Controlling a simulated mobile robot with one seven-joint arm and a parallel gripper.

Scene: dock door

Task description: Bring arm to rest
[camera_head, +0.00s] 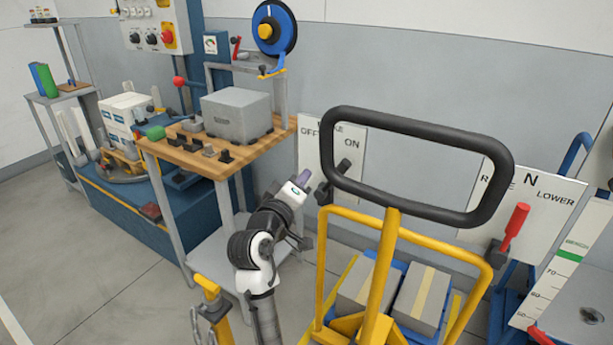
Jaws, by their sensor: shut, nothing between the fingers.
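My white and black arm (262,280) rises from the bottom middle and bends at its black joints. A white link with a small round mark and a purple end points up and right. The small dark end of my gripper (302,243) shows at the right of the wrist, below that link. It looks shut and empty, and it is apart from the things around it. Its fingers are small and hard to make out.
A wooden-topped bench (222,160) with a grey box (237,115) stands behind the arm. A yellow cart (335,212) with a black loop handle (420,130) is close at right. A black-knobbed lever (344,166) by the OFF/ON panel is near the purple end. Floor at left is clear.

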